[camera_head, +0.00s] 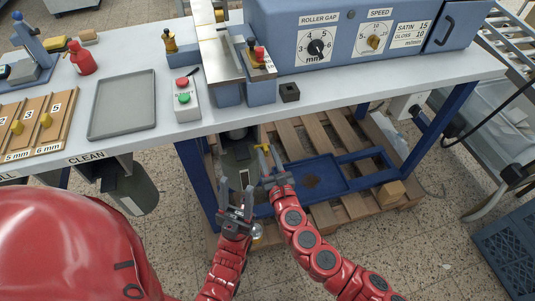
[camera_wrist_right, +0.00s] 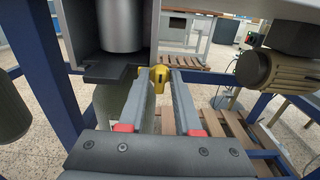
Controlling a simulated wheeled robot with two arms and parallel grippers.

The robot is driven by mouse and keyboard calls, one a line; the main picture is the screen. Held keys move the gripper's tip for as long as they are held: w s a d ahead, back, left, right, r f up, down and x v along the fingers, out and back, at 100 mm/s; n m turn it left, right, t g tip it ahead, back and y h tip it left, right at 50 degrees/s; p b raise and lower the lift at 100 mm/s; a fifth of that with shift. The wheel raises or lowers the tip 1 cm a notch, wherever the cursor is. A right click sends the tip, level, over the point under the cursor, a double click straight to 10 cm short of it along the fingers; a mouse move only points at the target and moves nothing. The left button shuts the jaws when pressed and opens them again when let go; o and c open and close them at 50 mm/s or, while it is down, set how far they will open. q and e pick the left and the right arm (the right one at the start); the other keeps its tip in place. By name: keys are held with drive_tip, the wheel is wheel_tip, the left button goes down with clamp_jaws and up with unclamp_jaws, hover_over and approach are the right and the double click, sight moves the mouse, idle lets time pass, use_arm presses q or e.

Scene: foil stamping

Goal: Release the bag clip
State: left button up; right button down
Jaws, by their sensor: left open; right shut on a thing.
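A yellow clip (camera_wrist_right: 158,78) sits between the fingertips of my right gripper (camera_wrist_right: 161,84) in the wrist view. It is beside the dark flange (camera_wrist_right: 104,70) under a grey cylinder (camera_wrist_right: 122,25). A grey-green bag (camera_wrist_right: 108,102) hangs below the flange, partly hidden by a finger. In the head view my right gripper (camera_head: 271,164) is shut on the yellow clip (camera_head: 262,147), below the bench's front edge. My left gripper (camera_head: 236,197) is open and empty, lower and to the left of the right one. The clip's exact grip on the bag cannot be told.
The bench top (camera_head: 330,96) is above both grippers, with a blue leg (camera_head: 195,180) to their left. A wooden pallet (camera_head: 335,125) and blue frame (camera_head: 318,173) lie underneath. Another green container (camera_head: 135,187) is at left. A blue crate (camera_head: 510,245) stands at far right.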

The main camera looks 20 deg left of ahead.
drive_tip(key=shift+m, duration=0.3)
drive_tip(key=m+b, duration=0.2)
drive_tip(key=m, duration=0.1)
drive_tip(key=shift+d+f+m, duration=0.1)
drive_tip(key=shift+f+m, duration=0.05)
drive_tip(key=shift+m, duration=0.15)
drive_tip(key=shift+w+m+b, duration=0.1)
drive_tip(key=shift+m+b, duration=1.9)
drive_tip(key=shift+m, duration=4.8)
drive_tip(key=c, duration=0.9)
unclamp_jaws()
drive_tip(key=shift+o, duration=0.2)
